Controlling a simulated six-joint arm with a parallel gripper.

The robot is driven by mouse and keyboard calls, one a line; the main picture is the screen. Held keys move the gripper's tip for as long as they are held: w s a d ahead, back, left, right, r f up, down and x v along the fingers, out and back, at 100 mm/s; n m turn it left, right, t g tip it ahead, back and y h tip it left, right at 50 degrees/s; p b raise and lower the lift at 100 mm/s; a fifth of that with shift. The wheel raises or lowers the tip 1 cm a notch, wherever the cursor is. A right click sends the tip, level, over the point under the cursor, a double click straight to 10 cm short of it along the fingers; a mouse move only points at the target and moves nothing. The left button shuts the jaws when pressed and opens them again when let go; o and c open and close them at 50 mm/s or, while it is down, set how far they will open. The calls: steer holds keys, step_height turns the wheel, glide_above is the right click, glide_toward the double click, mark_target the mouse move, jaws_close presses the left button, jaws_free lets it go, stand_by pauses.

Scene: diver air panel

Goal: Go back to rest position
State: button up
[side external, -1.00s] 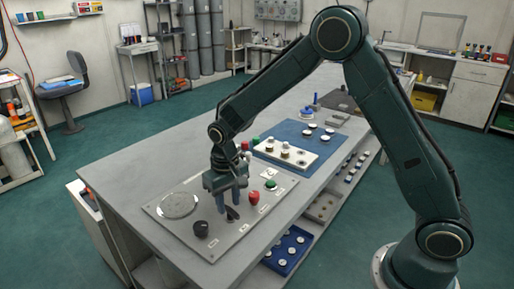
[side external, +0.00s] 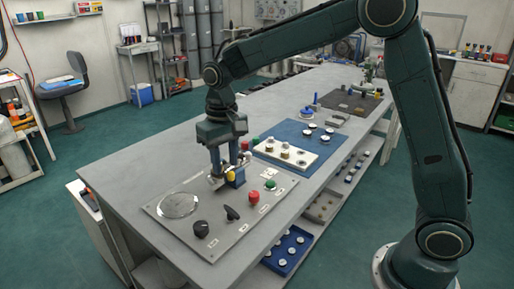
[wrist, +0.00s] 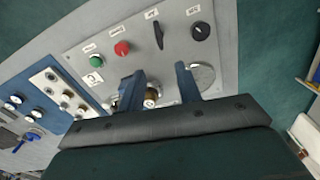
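My gripper (side external: 226,172) points down above the back part of the grey control panel (side external: 180,226). Its blue fingers are apart in the wrist view (wrist: 160,72), with nothing held between them. A brass-coloured fitting (wrist: 151,96) shows between the fingers, apparently below them. A yellow part (side external: 230,175) shows by the fingertips; I cannot tell whether they touch. The panel carries a black lever (side external: 232,213), a black round knob (side external: 201,228), a red button (side external: 253,196), a green button (side external: 270,184) and a round metal disc (side external: 178,205). The fingers partly hide the panel's back.
Beside the panel, a white block with knobs (side external: 285,152) lies on a blue mat (side external: 326,146). A dark mat (side external: 350,103) with small items lies at the far end. A blue tray (side external: 288,250) sits on the shelf below. The table's left strip is clear.

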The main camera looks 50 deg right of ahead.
steer(key=shift+r, duration=0.15)
steer(key=s+d+r+t, duration=0.35)
steer(key=s+r, duration=0.55)
steer(key=s, duration=0.4)
steer(key=s+d+n+t, duration=0.1)
steer(key=s+d+t, duration=0.1)
steer(key=s, duration=1.2)
steer(key=shift+d+f+n, duration=0.3)
steer(key=shift+d+n, duration=0.1)
steer(key=shift+d, duration=0.1)
